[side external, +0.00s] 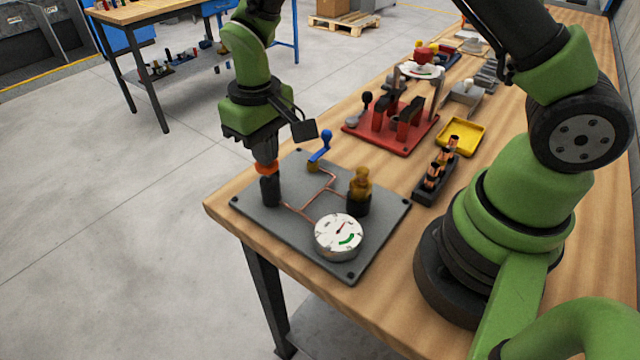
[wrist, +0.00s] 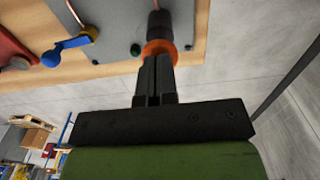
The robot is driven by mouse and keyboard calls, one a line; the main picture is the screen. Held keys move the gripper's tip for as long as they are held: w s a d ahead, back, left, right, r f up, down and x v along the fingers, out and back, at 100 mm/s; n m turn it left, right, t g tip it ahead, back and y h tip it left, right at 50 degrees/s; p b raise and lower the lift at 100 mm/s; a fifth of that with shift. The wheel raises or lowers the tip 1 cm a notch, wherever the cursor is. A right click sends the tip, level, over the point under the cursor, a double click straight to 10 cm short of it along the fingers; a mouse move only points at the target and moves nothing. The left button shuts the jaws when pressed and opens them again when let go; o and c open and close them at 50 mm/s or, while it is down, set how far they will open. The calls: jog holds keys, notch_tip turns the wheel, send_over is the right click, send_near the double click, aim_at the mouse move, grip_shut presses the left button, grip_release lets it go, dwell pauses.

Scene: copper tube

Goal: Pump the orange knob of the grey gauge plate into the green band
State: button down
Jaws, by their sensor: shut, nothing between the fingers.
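The grey gauge plate (side external: 275,215) lies at the near left corner of the wooden table. Its orange knob (side external: 266,168) sits on top of a black cylinder at the plate's left side; it also shows in the wrist view (wrist: 159,48). My gripper (side external: 266,158) is directly above the knob, fingers shut and pointing down at it. The fingertips appear to touch the knob's top. The round white gauge (side external: 339,235) is at the plate's near edge. Its green band is at the lower part of the dial, and the red needle points to the upper right, outside the band.
A blue lever (side external: 320,146) and a brass fitting (side external: 360,186) stand on the same plate, joined by copper lines. A black holder with copper pieces (side external: 435,180), a yellow tray (side external: 461,137) and a red fixture (side external: 392,128) stand farther right and back.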

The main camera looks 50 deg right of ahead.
jog(key=shift+r, duration=3.05)
jog(key=shift+f, duration=1.35)
jog(key=shift+f, duration=2.25)
jog(key=shift+r, duration=3.6)
jog(key=shift+r, duration=0.1)
